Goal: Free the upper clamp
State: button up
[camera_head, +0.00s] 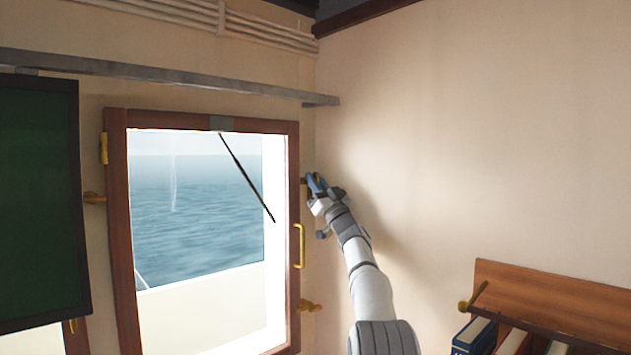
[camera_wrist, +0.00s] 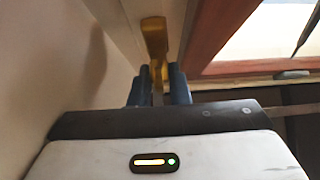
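The upper clamp is a brass piece on the right side of the wood-framed window (camera_head: 293,160). In the wrist view the clamp (camera_wrist: 154,36) stands straight ahead of my gripper (camera_wrist: 158,82), beside the reddish wood frame. The two dark blue fingers lie on either side of the clamp's near end, with a narrow gap between them. I cannot tell whether they press on it. In the head view my gripper (camera_head: 315,183) is at the upper right of the window frame and hides most of the clamp.
A lower brass clamp (camera_head: 310,306) and a brass handle (camera_head: 299,246) sit on the window's right side. The bare wall (camera_head: 450,130) is close on the right. A wooden shelf with books (camera_head: 475,335) is at lower right. A dark green screen (camera_head: 40,200) hangs at left.

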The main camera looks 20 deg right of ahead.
jog(key=o, duration=0.4)
jog(key=shift+o, duration=0.2)
jog(key=b+v, duration=0.5)
jog(key=v, duration=0.3)
jog(key=shift+b, duration=0.3)
jog(key=shift+w, duration=0.1)
